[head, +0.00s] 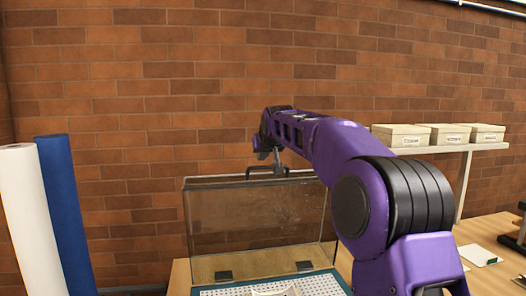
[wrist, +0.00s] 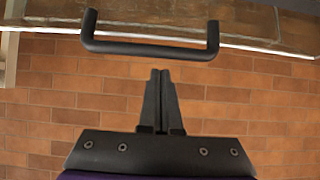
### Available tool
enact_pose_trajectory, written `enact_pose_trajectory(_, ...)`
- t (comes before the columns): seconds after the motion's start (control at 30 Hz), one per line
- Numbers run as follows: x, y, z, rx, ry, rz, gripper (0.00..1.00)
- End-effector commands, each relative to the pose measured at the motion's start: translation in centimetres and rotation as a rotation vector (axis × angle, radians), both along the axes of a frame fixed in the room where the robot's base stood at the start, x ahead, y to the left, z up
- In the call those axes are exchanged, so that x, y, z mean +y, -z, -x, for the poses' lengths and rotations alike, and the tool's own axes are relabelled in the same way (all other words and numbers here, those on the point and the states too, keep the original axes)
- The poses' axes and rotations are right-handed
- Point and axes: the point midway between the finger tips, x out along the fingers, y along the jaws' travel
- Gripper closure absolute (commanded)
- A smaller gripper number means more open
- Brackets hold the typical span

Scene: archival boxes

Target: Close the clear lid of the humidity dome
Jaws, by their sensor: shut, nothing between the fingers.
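The clear lid (head: 260,218) of the humidity dome stands upright and open in the head view, with two dark hinges along its bottom edge. Its black bar handle (head: 252,172) is at the top edge; in the wrist view the handle (wrist: 150,49) spans the upper middle, with the lid's edge (wrist: 240,38) behind it. The dome's base (head: 322,277) is partly visible below, with a teal rim and a white perforated floor. My gripper (wrist: 160,72) is shut and empty, its fingertips just below the handle in the picture. I cannot tell whether they touch it.
A brick wall (head: 120,100) rises behind the lid. White (head: 25,215) and blue (head: 66,215) rolls stand at the left. Several archival boxes (head: 400,135) sit on a shelf (head: 450,149) at the right. A paper (head: 478,255) lies on the wooden table (head: 485,230). My purple arm hides part of the lid.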

Motion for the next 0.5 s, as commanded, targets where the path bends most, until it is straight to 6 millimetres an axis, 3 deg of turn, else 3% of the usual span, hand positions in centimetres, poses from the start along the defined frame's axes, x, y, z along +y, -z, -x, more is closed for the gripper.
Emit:
enact_pose_trajectory(0.23, -0.5, 0.7, 2.0, 0.0, 0.001, 0.001, 1.0)
enact_pose_trajectory(0.5, -0.5, 1.0, 2.6, 0.0, 0.0, 0.0, 1.0)
